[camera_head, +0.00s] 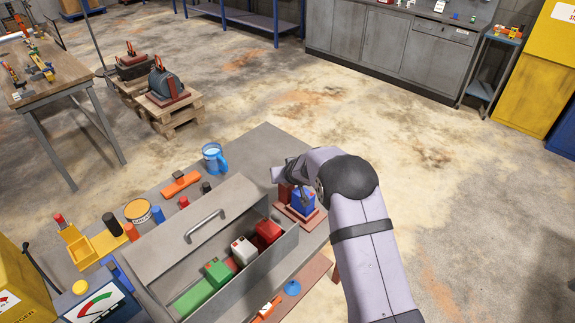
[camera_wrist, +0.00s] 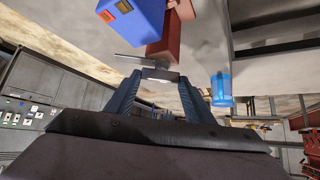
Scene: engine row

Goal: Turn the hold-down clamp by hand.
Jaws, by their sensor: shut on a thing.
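The hold-down clamp shows in the wrist view as a thin grey bar (camera_wrist: 133,60) and a pale metal piece between my fingertips, beside a red-brown post (camera_wrist: 167,45). My gripper (camera_wrist: 158,80) is shut on this metal piece; the fingers hide part of it. In the head view my gripper (camera_head: 290,172) reaches over the fixture at the bench's right end and hides most of the clamp. A blue block (camera_head: 303,201) sits on the fixture's red-brown base (camera_head: 299,217) beside the post. The blue block also shows at the top of the wrist view (camera_wrist: 133,22).
A grey metal box (camera_head: 206,232) with a handle and several coloured blocks stands left of the fixture. A blue mug (camera_head: 213,158), an orange part (camera_head: 180,184) and small cylinders stand on the grey bench (camera_head: 262,143). Floor beyond the bench is open.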

